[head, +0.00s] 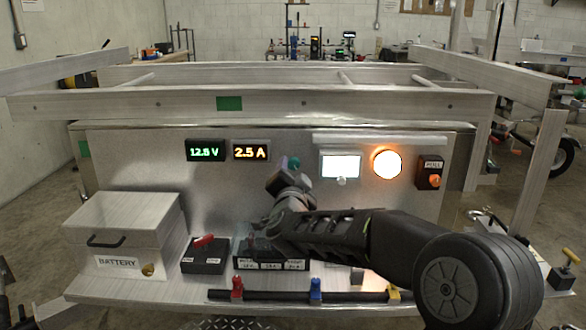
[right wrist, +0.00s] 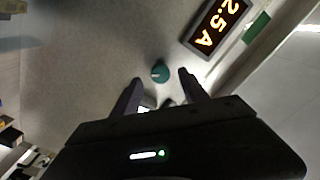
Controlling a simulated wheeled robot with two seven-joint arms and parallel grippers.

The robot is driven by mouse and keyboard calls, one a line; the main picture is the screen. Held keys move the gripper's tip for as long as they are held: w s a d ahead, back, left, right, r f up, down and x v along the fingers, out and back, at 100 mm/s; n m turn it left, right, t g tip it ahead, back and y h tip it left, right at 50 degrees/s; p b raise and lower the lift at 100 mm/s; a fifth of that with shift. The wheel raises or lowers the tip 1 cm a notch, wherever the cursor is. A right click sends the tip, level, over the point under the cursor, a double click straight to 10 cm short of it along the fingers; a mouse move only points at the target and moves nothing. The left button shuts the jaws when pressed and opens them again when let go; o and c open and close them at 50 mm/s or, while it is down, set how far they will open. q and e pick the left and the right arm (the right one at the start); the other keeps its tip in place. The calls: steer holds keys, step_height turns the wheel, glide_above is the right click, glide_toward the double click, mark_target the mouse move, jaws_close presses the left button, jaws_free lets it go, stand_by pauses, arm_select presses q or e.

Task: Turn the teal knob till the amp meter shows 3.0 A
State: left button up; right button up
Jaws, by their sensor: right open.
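The teal knob (head: 294,162) is on the upright metal panel (head: 130,160), partly hidden by my right gripper (head: 286,181) in the head view. In the right wrist view the round knob (right wrist: 160,74) with a pale pointer mark lies between the spread fingertips of my right gripper (right wrist: 160,79). The right gripper is open, with space on both sides of the knob; I see no contact. The amp meter (head: 251,150) glows amber and reads 2.5 A; it also shows in the right wrist view (right wrist: 217,25). My left gripper is out of view.
A green volt meter (head: 205,150) reads 12.8 V. Right of the knob are a lit white display (head: 340,165), a glowing round lamp (head: 387,164) and an orange switch (head: 430,177). A battery box (head: 125,220) and a black box with a red lever (head: 204,256) stand on the shelf.

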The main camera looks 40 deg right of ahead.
steer(key=v, duration=0.4)
steer(key=shift+a, duration=0.1)
stand_by(0.4)
